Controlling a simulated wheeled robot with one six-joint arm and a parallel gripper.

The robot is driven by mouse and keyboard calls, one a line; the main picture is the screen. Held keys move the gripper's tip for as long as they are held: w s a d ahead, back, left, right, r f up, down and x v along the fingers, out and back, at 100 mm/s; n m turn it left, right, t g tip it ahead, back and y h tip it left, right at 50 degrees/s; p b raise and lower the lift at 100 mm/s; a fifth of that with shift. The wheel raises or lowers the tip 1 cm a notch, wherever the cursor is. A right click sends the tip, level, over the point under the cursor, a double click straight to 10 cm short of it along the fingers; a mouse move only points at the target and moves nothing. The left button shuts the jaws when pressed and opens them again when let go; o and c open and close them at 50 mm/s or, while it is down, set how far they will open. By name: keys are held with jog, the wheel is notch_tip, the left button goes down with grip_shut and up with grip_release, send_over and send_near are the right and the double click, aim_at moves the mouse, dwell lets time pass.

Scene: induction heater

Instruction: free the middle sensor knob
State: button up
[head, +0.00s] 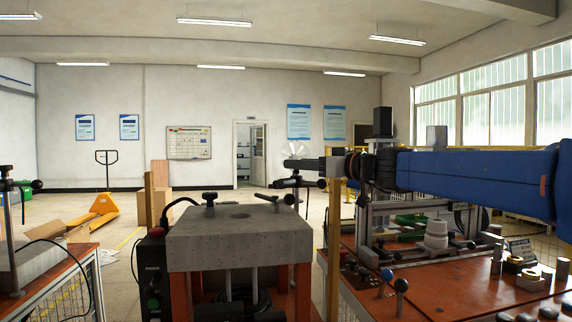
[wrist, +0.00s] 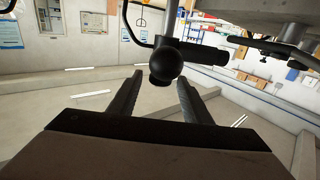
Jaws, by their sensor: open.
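My gripper (head: 296,163) is at the left end of my blue arm in the head view, above and behind the grey heater block. Just below it is a dark sensor clamp with a round black knob (head: 279,184) and a short horizontal bar. In the wrist view, the round black knob (wrist: 165,66) stands between the tips of my open gripper (wrist: 160,80), with gaps visible on both sides. A dark bar (wrist: 204,52) extends right from beside the knob. I cannot tell how deep the knob sits between the fingers.
The grey block (head: 240,240) carries black knobs on top. A red-brown bench (head: 440,290) with fixtures and small parts stands right. Another bench (head: 50,275) with a stand is at left. A yellow pallet jack (head: 100,210) and open floor lie behind.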

jog(key=shift+x, duration=2.9)
jog(key=c, duration=1)
